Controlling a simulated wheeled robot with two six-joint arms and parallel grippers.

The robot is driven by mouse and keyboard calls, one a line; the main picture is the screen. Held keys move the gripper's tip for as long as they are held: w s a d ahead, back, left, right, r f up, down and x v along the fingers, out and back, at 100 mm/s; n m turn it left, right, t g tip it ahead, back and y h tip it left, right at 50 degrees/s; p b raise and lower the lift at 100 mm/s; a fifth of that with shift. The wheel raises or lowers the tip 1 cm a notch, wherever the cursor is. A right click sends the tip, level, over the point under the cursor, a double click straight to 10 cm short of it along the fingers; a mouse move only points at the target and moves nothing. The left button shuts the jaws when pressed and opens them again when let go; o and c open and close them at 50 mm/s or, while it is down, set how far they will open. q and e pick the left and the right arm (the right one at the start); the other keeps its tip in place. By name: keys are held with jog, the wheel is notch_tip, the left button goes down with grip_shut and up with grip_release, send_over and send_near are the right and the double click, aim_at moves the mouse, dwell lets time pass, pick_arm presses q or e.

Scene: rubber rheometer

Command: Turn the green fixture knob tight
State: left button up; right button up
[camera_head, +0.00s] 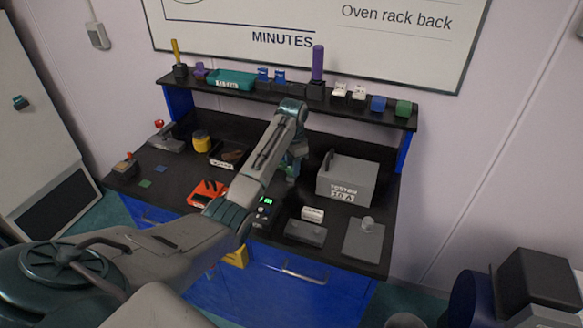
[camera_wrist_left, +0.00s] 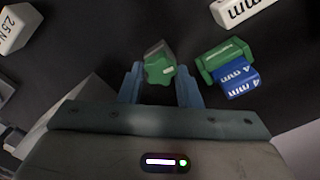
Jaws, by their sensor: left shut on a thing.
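The green fixture knob (camera_wrist_left: 160,68) shows in the left wrist view, a lobed green shape with a dark grey part behind it. It sits between the two blue-grey fingers of my left gripper (camera_wrist_left: 160,80), which are shut on it. In the head view my left arm reaches over the bench, and its gripper (camera_head: 292,168) points down near the middle. The arm partly hides the knob and its fixture there, so I cannot tell how tight the knob is. My right gripper is in neither view.
Beside the knob lie a green block (camera_wrist_left: 224,56) and a blue block marked 4 mm (camera_wrist_left: 238,84). A grey box (camera_head: 346,180) stands right of my gripper on the black bench. A red device (camera_head: 207,192) lies to the left. A shelf (camera_head: 345,113) with small items runs behind.

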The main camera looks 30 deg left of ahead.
pick_arm(q)
jog(key=m, duration=0.4)
jog(key=shift+d, duration=0.15)
jog(key=o, duration=0.8)
jog(key=shift+w+d, duration=0.1)
jog(key=shift+o, duration=0.2)
jog(key=n, duration=0.3)
jog(key=shift+a, duration=0.2)
jog(key=n, duration=0.6)
jog(key=shift+a, duration=0.15)
jog(key=n, duration=0.4)
jog(key=shift+a+n, duration=0.15)
jog(key=shift+n, duration=0.15)
jog(key=n, duration=0.4)
